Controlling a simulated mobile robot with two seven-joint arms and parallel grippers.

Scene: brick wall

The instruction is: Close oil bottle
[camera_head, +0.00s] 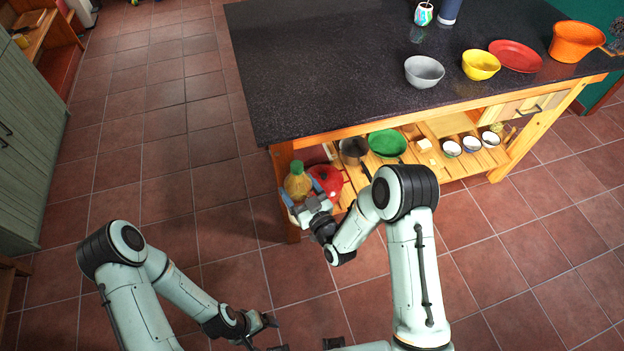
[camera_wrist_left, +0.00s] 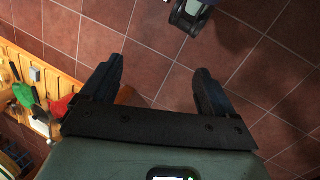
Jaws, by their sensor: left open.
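The oil bottle (camera_head: 298,183), yellow with a green top, stands upright at the left end of the wooden shelf under the counter. My right gripper (camera_head: 303,194) is at the bottle, with its fingers apart on either side of it; I cannot tell whether they press on it. The bottle's lower part is hidden by this gripper. My left gripper (camera_head: 268,333) is low over the tiled floor, well away from the bottle. In the left wrist view it is open and empty (camera_wrist_left: 158,70). I cannot make out the bottle in that view.
Beside the bottle are a red pot (camera_head: 328,181), a grey pan (camera_head: 353,151) and a green bowl (camera_head: 387,143) on the shelf (camera_head: 450,175). The dark countertop (camera_head: 330,60) overhangs the shelf. The tiled floor (camera_head: 170,160) to the left is clear.

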